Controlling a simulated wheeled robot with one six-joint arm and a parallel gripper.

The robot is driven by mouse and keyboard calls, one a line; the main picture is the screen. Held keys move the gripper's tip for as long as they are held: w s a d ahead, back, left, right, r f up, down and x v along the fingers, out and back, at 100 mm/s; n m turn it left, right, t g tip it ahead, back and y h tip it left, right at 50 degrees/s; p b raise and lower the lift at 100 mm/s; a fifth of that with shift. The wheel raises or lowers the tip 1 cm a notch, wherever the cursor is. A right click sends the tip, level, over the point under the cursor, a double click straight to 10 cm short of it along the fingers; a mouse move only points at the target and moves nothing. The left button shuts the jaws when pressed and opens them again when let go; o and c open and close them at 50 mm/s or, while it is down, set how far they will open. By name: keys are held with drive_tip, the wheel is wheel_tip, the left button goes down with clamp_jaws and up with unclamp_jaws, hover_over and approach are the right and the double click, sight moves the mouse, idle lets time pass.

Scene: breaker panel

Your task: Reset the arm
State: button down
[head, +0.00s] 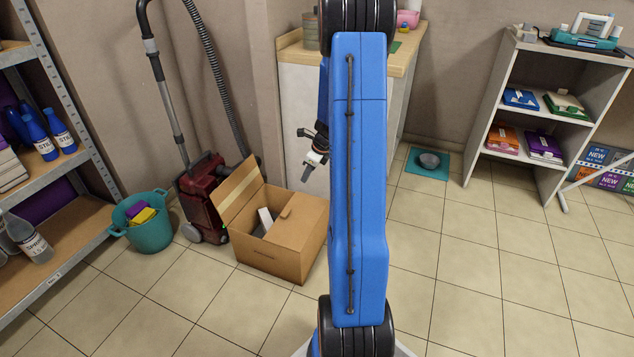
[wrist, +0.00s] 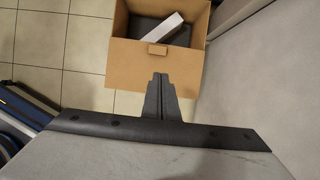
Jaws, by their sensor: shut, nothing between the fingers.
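My gripper (wrist: 161,84) is shut and empty in the wrist view. It points down over the near side of an open cardboard box, with nothing between its fingers. In the head view, part of my gripper (head: 308,170) shows left of my large blue arm, which stands upright across the middle of the picture. The arm hides part of the white counter and the floor behind it.
The cardboard box (head: 285,245) stands open on the tiled floor, left of my arm. A red vacuum cleaner (head: 203,195) and a teal bucket (head: 150,234) stand further left. Shelves flank both sides. A bowl (head: 429,160) rests on a mat.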

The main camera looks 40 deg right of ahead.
drive_tip(key=w, duration=0.1)
drive_tip(key=w+a, duration=0.1)
drive_tip(key=w+r, duration=0.1)
drive_tip(key=shift+w+a, duration=0.1)
drive_tip(key=shift+a, duration=0.1)
drive_tip(key=s+a+r+n, duration=0.5)
drive_tip(key=a+r+n, duration=0.3)
drive_tip(key=a+r, duration=0.3)
drive_tip(key=s+a+r+n, duration=0.6)
drive_tip(key=a+r+n, duration=0.25)
drive_tip(key=a, duration=0.45)
drive_tip(key=s+a+r+n, duration=0.1)
drive_tip(key=s+a+n, duration=0.2)
drive_tip(key=s+n, duration=0.2)
drive_tip(key=s+a+r+n+h, duration=0.1)
drive_tip(key=s+n, duration=0.4)
drive_tip(key=s, duration=0.5)
drive_tip(key=s+a+r+n, duration=0.3)
drive_tip(key=s+a+n, duration=0.2)
drive_tip(key=s+a, duration=0.1)
drive_tip(key=shift+s+r+t+h, duration=0.15)
drive_tip(key=shift+s+t+h, duration=0.25)
drive_tip(key=shift+s, duration=0.35)
